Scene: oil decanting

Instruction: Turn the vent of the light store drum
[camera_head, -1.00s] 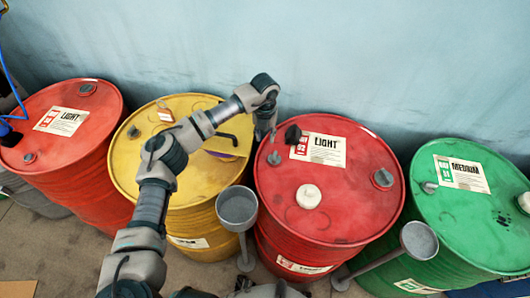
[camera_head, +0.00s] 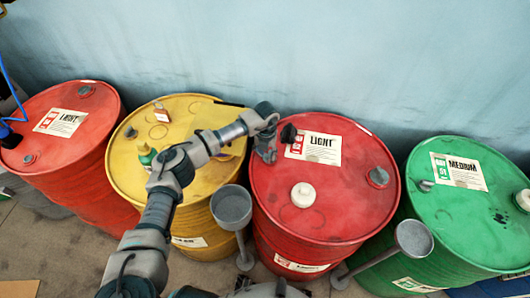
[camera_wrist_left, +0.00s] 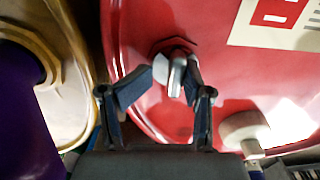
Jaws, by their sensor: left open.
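The red drum marked LIGHT (camera_head: 340,205) stands in the middle right of the head view. Its vent, a small grey knob (camera_wrist_left: 177,74) on a dark round base, is near the drum's left rim in the wrist view. My left gripper (camera_wrist_left: 160,85) is open over the drum top, with the vent knob between its fingers, closer to the right finger. Whether a finger touches it I cannot tell. In the head view the left gripper (camera_head: 267,150) hides most of the vent. My right gripper is not in view.
A second red LIGHT drum (camera_head: 70,150) stands far left, a yellow drum (camera_head: 125,170) beside it, a green MEDIUM drum (camera_head: 450,225) at right. A white cap (camera_head: 303,195) and black piece (camera_head: 289,133) are on the middle red drum. Grey funnels (camera_head: 231,207) (camera_head: 414,238) stand in front.

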